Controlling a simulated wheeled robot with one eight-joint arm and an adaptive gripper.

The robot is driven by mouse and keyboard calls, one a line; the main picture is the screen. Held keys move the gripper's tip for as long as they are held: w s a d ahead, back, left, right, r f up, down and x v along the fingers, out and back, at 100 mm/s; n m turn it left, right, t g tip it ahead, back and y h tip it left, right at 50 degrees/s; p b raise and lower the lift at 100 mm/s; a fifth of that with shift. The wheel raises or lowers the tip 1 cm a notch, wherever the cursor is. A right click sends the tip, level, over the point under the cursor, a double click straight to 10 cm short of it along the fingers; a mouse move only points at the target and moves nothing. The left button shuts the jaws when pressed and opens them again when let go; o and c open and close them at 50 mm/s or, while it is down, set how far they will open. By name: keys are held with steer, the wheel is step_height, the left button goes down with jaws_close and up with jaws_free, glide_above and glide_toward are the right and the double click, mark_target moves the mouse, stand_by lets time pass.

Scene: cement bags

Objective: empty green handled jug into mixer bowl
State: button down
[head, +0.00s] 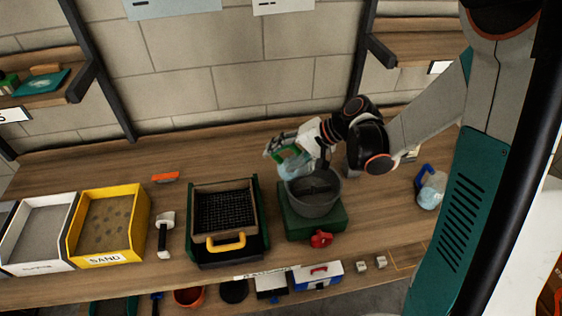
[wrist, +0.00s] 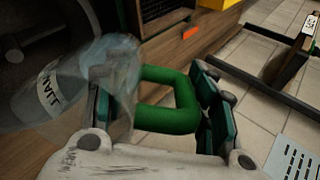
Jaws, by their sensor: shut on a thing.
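My gripper (head: 284,149) is shut on the green handle (wrist: 172,118) of a clear jug (head: 291,166), above the left rear rim of the mixer bowl. In the wrist view the see-through jug body (wrist: 62,92) extends left from the handle and carries a white label, only partly readable. The jug looks tilted; its contents are hard to make out. The grey mixer bowl (head: 318,207) sits on a green base with a red knob (head: 320,239). The bowl's dark inside shows at the upper left of the wrist view (wrist: 40,22). My gripper (wrist: 155,105) spans the handle.
A framed sieve (head: 225,250) with a yellow handle stands left of the mixer, then a hammer (head: 164,235) and a yellow sand bin (head: 140,230). A blue-handled jug (head: 432,190) stands right. The bench behind the sieve is mostly clear, except an orange item (head: 165,178).

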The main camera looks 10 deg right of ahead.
mark_target(296, 146)
steer(key=shift+s+d+r+t+y+b, duration=0.15)
steer(key=shift+r+t+y+b, duration=0.15)
steer(key=shift+y+b, duration=0.55)
steer(key=shift+w+d+r+t+y+b, duration=0.15)
steer(key=shift+t+y+b, duration=0.3)
steer(key=shift+b, duration=0.7)
steer(key=shift+s+r+y, duration=0.1)
steer(key=shift+r+y, duration=0.05)
steer(key=shift+y, duration=0.15)
steer(key=shift+s+d+r+y+b, duration=0.15)
steer(key=shift+r+y+b, duration=0.35)
steer(key=shift+r+b, duration=0.25)
steer(key=shift+d+r+t+y+b, duration=0.35)
steer(key=shift+y+b, duration=0.15)
steer(key=shift+b, duration=0.2)
steer(key=shift+s+r, duration=0.1)
steer(key=shift+r, duration=0.2)
